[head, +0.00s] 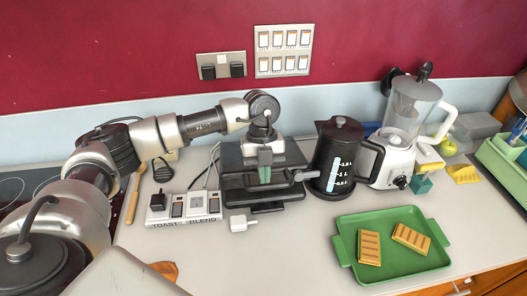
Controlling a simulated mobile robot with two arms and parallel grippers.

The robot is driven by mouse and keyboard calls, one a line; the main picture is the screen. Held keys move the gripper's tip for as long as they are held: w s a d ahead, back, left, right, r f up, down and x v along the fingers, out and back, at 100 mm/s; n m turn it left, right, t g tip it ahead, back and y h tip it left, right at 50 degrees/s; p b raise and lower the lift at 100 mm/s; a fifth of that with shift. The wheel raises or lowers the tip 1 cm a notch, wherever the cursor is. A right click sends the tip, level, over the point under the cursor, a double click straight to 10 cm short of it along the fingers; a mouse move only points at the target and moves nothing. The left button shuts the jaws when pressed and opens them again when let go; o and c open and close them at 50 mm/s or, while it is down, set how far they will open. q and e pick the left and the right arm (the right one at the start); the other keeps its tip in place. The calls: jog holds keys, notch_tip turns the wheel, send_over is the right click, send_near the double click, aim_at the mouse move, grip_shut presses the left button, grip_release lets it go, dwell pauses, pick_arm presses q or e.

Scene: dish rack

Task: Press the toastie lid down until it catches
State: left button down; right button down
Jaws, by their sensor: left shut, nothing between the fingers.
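The toastie maker (233,182) is a dark grey appliance on the counter, in the middle of the head view. Its lid (232,161) lies low over the base; I cannot tell whether it has caught. A light grey lever (305,175) sticks out at its right side. My left gripper (265,176) points down over the lid's front middle, its green-tipped fingers shut and empty. The fingertips look at or very near the lid; contact is unclear. The gripper and wrist hide part of the lid. My right gripper is out of view.
A black kettle (335,150) and a blender (402,125) stand close on the right. A green tray (395,269) with two toasties is at front right.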

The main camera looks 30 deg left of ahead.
pick_arm(q)
jog(key=shift+f, duration=0.45)
jog(key=shift+t, duration=0.3)
jog(key=b+x, duration=0.3)
jog(key=x, duration=0.1)
jog(key=shift+s+d, duration=0.1)
jog(key=shift+s, duration=0.05)
jog(key=shift+r, duration=0.15)
